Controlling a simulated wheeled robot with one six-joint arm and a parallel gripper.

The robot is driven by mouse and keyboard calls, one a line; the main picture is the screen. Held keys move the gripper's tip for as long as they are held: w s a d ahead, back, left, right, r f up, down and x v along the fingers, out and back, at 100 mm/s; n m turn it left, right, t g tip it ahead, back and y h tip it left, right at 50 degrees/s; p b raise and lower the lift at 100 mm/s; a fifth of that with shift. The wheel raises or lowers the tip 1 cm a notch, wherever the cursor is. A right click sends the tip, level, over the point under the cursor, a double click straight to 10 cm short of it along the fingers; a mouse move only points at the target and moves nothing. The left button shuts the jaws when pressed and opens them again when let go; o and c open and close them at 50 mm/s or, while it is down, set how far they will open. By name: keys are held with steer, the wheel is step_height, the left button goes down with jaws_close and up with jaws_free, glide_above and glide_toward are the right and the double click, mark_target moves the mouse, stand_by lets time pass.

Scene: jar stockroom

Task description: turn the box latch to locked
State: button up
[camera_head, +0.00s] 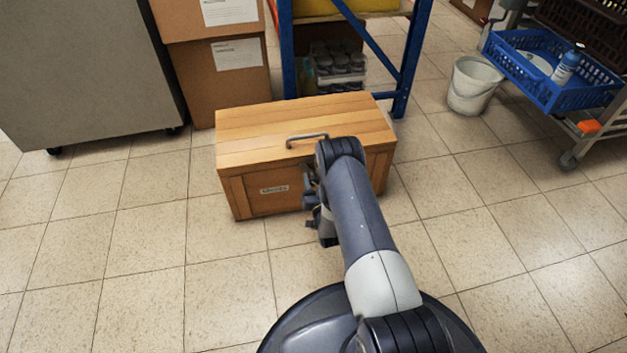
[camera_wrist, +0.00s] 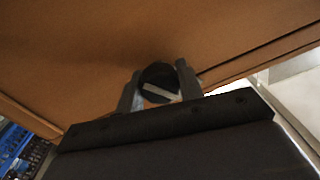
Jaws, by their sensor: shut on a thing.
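The wooden box (camera_head: 243,192) stands closed on the floor in the head view, with a metal handle on its lid and a small label on its front. Its front also fills much of the wrist view (camera_wrist: 90,60). The latch (camera_wrist: 158,84) is a dark round knob with a pale bar across it, tilted slightly from level in the wrist picture. My gripper (camera_wrist: 160,82) is shut on the latch, one finger on each side of it. In the head view my arm hides the latch and most of the gripper.
A blue shelf rack (camera_head: 398,85) stands right behind the box. Cardboard boxes (camera_head: 240,85) and a grey cabinet (camera_head: 85,65) are at the back left. A white bucket (camera_head: 470,90) and a cart with a blue crate (camera_head: 540,85) are at the right. The floor around the box's front is clear.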

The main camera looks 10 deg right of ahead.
steer(key=m, duration=0.7)
steer(key=shift+h, duration=0.3)
stand_by(0.4)
steer(key=o, duration=1)
steer(key=s+p, duration=0.4)
steer(key=s, duration=0.6)
steer(key=shift+s+f, duration=0.35)
steer(key=shift+s, duration=0.05)
